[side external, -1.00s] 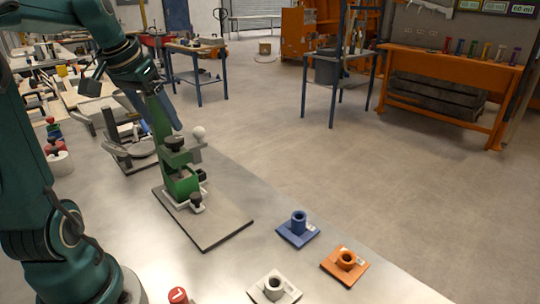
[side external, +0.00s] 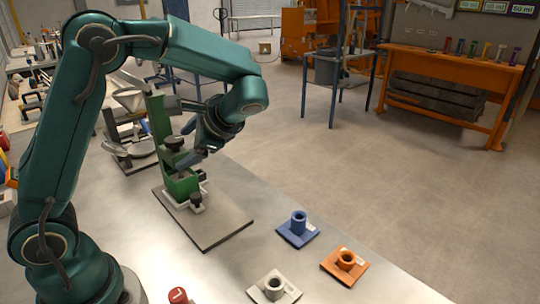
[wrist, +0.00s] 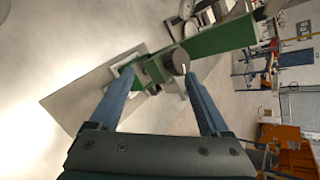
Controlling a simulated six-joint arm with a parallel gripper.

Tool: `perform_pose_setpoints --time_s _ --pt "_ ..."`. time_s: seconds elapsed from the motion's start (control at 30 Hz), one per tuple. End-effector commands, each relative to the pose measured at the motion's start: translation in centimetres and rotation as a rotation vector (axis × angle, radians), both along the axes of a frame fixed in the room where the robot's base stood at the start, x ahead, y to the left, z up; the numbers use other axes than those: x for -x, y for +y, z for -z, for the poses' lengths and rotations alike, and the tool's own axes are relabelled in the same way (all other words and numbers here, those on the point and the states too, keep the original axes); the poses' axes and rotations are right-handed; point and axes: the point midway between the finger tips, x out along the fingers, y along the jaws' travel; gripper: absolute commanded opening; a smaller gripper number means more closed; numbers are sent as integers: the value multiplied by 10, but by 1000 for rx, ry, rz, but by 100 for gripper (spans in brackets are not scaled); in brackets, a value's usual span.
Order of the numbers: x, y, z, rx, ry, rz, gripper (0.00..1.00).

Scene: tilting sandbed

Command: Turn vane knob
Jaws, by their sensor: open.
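A green stand (side external: 160,120) rises from a grey base plate (side external: 225,226) on the metal table. A dark round knob (side external: 174,143) is on its upper part, and another dark knob (side external: 196,198) is low at its front. I cannot tell for certain which is the vane knob. My gripper (side external: 188,150) is beside the stand's upper part, its fingers slanting down and left. In the wrist view my gripper (wrist: 158,74) has its blue fingers spread apart. The large dark knob (wrist: 176,62) shows between the fingertips there; contact cannot be told.
A blue socket block (side external: 298,228), an orange one (side external: 345,264) and a white one (side external: 273,286) sit along the table's right side. A red-topped piece (side external: 178,296) is at the front edge. A funnel-like apparatus (side external: 130,100) stands behind the green stand.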

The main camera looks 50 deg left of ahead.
Motion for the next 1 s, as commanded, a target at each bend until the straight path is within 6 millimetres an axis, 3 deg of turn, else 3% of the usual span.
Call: perform_pose_setpoints --time_s 0.2,0.43,0.57,1.0 --pt "3 9 14 -311 494 280 81" --pt "-1 12 16 -505 835 438 81" --pt "0 16 17 -534 904 459 81" --pt "1 62 17 -531 903 458 81"
